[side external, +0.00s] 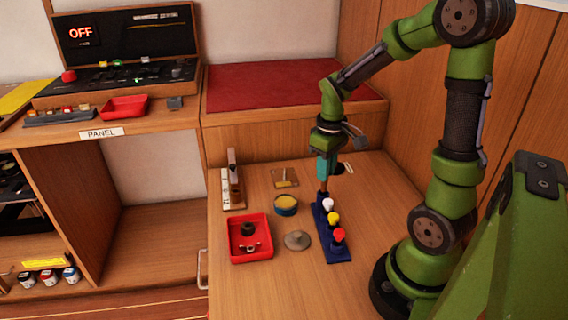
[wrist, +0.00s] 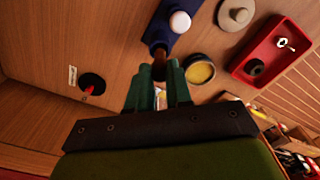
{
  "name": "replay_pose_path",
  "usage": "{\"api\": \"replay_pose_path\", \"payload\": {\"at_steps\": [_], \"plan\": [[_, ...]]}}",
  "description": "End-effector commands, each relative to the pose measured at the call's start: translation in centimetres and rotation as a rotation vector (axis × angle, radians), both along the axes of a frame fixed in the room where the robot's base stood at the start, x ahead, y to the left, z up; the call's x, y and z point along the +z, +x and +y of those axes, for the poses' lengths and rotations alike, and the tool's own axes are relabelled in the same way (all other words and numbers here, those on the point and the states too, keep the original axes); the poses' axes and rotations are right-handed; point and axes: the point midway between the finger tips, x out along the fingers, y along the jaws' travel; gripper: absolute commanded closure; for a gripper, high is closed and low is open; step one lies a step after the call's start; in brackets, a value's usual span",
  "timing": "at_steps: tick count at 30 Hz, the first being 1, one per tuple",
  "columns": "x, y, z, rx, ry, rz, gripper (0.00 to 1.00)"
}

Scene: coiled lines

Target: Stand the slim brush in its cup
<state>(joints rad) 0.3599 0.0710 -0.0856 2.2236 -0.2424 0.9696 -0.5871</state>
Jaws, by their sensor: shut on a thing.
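My gripper (side external: 325,176) is at the far end of a blue rack, pointing down. In the wrist view its green fingers (wrist: 160,68) are shut on a brown-topped piece (wrist: 159,50). The piece is mostly hidden by the fingers; I cannot tell whether it is the slim brush or whether it still touches the rack. The blue rack (side external: 324,222) also holds white, yellow and red-topped pieces in a row. A dark round cup-like holder (wrist: 93,87) with something red in it is left of the fingers in the wrist view; my gripper partly hides it in the side view.
A round tin with yellow inside (side external: 286,203) is left of the rack. A red tray (side external: 250,256) with dark parts, a grey knobbed disc (side external: 297,240) and a small square plate (side external: 285,178) lie nearby. The front of the tabletop is clear.

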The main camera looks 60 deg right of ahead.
Motion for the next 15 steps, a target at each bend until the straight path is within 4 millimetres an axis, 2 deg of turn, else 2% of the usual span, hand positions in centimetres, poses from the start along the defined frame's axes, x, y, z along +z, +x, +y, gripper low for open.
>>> {"api": "replay_pose_path", "payload": {"at_steps": [15], "plan": [[-1.6, 0.0, 0.0, 0.001, 0.0, 0.001, 1.0]]}}
